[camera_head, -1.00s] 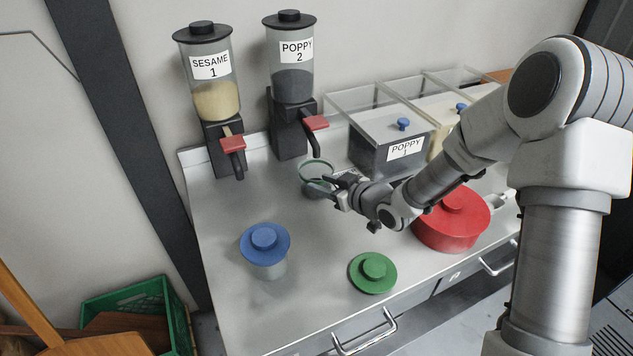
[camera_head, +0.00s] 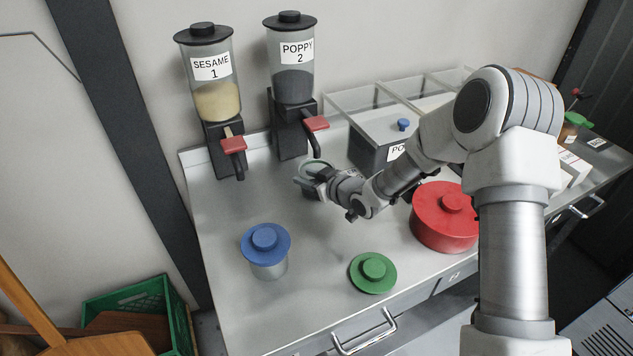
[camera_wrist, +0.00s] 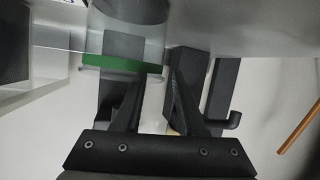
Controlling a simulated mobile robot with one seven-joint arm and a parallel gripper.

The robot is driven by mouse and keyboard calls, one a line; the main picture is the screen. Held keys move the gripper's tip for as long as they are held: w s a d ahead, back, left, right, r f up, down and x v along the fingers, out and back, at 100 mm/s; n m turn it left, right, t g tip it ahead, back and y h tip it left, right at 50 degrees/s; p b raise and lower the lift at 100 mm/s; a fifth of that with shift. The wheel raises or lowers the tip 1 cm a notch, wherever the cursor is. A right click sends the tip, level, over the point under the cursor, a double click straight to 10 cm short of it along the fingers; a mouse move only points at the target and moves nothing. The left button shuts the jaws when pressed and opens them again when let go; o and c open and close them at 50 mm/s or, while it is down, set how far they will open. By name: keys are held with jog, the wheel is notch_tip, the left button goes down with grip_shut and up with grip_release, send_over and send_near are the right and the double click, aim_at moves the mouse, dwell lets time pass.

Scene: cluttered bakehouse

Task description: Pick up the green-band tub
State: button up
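The green-band tub (camera_head: 314,166) is a clear tub under the spout of the POPPY 2 dispenser, partly hidden by my gripper in the head view. Its green band (camera_wrist: 122,62) shows clearly in the wrist view, above and left of the gap between my fingers. My gripper (camera_head: 309,181) is at the tub's near side, with its fingers apart. In the wrist view the fingers (camera_wrist: 158,95) are also spread, and the tub overlaps the left finger. I cannot tell whether they touch it.
The POPPY 2 dispenser (camera_head: 293,86) and SESAME 1 dispenser (camera_head: 216,88) stand behind. A blue-lidded tub (camera_head: 267,252), a green lid (camera_head: 373,272) and a red round container (camera_head: 445,218) stand on the steel counter (camera_head: 222,205). A POPPY bin (camera_head: 372,150) is right of the dispensers.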

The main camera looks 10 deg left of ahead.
grip_shut()
jog(key=shift+s+d+f, duration=0.1)
jog(key=shift+d, duration=0.05)
dwell(1.0)
